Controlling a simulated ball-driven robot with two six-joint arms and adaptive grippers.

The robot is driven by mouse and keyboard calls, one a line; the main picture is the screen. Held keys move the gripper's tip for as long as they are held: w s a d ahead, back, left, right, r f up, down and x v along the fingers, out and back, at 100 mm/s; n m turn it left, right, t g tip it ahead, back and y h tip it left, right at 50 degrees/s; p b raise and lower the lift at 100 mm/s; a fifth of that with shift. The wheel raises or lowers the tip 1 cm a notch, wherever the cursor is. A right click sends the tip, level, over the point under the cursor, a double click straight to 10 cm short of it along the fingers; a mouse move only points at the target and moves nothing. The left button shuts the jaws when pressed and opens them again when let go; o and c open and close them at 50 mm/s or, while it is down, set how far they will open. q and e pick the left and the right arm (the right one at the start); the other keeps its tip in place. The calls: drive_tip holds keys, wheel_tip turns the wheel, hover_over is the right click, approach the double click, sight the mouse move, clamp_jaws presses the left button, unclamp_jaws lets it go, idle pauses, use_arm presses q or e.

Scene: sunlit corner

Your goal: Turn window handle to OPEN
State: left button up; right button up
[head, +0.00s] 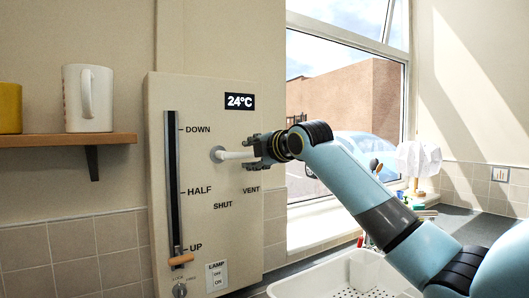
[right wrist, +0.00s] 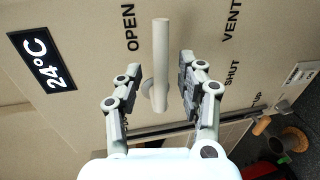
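The white window handle (head: 236,155) sticks out from a round pivot on the beige panel (head: 200,110) and points to the right in the head view. In the right wrist view the handle (right wrist: 161,60) lies between my right gripper's fingers, with its free end near the OPEN label (right wrist: 130,27). VENT (right wrist: 232,20) and SHUT (right wrist: 232,72) are off to the right there. My right gripper (head: 262,147) is at the handle's free end. Its fingers (right wrist: 161,82) are apart, with a gap on both sides of the handle. OPEN is hidden in the head view. My left gripper is not in view.
A shelf (head: 60,139) with a white mug (head: 88,98) and a yellow mug (head: 9,108) is at the left.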

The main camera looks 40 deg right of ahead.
drive_tip(key=s+r, duration=0.1)
drive_tip(key=s, duration=0.8)
drive_tip(key=shift+a+r, duration=0.25)
drive_tip(key=shift+r, duration=0.1)
